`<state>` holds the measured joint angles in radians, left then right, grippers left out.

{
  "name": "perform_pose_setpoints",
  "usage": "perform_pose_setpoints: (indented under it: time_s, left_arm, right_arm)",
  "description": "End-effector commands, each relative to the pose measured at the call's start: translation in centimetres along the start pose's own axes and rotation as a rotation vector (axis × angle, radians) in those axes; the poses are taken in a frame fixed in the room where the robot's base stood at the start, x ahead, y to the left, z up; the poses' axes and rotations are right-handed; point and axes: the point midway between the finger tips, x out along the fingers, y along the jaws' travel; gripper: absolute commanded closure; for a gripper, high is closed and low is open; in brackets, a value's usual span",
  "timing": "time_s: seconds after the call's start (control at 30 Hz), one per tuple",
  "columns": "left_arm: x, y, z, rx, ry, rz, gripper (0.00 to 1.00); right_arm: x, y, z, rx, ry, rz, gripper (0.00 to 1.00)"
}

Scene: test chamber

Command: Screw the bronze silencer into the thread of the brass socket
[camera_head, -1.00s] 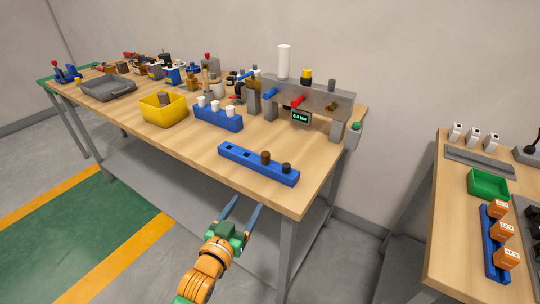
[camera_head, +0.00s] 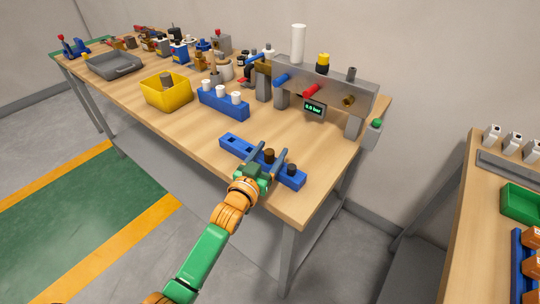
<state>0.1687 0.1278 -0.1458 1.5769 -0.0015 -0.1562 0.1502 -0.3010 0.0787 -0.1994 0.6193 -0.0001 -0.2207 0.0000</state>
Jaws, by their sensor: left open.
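A dark bronze silencer (camera_head: 269,155) stands upright in the blue rack (camera_head: 231,143) near the table's front edge. My left gripper (camera_head: 271,150) is open over the rack, with one finger on each side of the bronze silencer. Whether the fingers touch it I cannot tell. The brass socket (camera_head: 348,101) sits on the front face of the grey manifold (camera_head: 328,88), at its right end, behind and to the right of my gripper. My right gripper is not in view.
A darker grey part (camera_head: 290,170) stands in the same rack, close right of my gripper. A second blue rack (camera_head: 222,107) with white parts and a yellow bin (camera_head: 166,94) stand to the left. A small display (camera_head: 315,109) hangs under the manifold. The tabletop between is clear.

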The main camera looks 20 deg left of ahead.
Motion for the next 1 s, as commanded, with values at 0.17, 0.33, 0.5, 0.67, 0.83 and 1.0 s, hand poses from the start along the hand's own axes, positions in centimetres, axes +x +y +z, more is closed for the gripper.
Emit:
perform_pose_setpoints:
  time_s: [0.17, 0.33, 0.5, 0.67, 0.83, 1.0]
  left_arm:
    - [0.0, 0.0, 0.0, 0.000, 0.000, 0.000, 0.69]
    - [0.0, 0.0, 0.0, 0.000, 0.000, 0.000, 1.00]
    - [-0.1, 0.0, 0.0, 0.000, -0.001, 0.000, 1.00]
    - [0.0, 0.0, -0.6, 0.000, 0.002, 0.000, 1.00]
    - [-0.2, 0.0, -3.8, 0.000, 0.005, 0.000, 1.00]
    - [-4.2, -0.5, -8.4, 0.001, 0.004, 0.001, 1.00]
  right_arm:
    - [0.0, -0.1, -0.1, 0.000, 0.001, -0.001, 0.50]
    - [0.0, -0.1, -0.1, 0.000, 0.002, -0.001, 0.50]
    - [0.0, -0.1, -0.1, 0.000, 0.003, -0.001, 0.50]
    - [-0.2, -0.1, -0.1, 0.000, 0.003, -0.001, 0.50]
    - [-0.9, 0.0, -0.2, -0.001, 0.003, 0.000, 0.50]
    - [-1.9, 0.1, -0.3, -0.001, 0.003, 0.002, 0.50]
